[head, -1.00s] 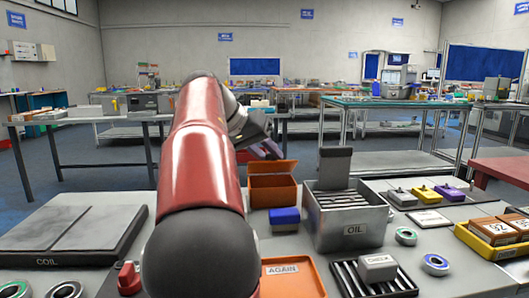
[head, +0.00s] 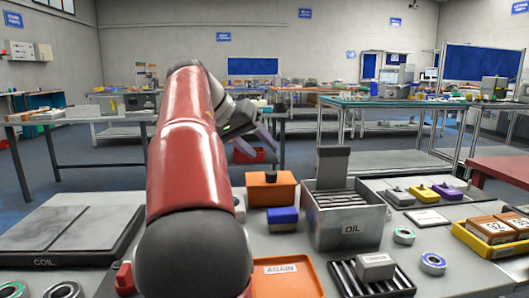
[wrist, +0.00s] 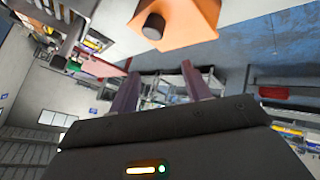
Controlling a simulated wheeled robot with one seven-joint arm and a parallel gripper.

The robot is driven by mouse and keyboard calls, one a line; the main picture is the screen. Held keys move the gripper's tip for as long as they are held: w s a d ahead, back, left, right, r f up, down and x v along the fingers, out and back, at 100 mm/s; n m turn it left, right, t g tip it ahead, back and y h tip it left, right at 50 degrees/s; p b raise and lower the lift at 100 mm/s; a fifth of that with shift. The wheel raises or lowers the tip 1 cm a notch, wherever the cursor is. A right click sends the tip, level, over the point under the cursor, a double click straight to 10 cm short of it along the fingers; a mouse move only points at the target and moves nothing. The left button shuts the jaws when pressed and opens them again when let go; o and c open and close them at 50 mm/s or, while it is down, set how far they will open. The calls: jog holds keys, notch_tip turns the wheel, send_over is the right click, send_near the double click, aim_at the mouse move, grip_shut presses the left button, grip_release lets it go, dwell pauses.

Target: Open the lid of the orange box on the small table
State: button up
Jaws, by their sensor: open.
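My gripper (head: 256,145) is open and empty, above and behind the box in the head view. In the wrist view, my gripper's two fingers (wrist: 162,70) are spread, with nothing between them.
An orange AGAIN tray (head: 285,279), a slotted black tray (head: 372,285) and a dark COIL plate (head: 68,233) are nearby.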

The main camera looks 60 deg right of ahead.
jog(key=v, duration=0.4)
jog(key=shift+w+a+r, duration=0.1)
jog(key=shift+a+r, duration=0.15)
jog(key=shift+r, duration=0.05)
dwell(0.4)
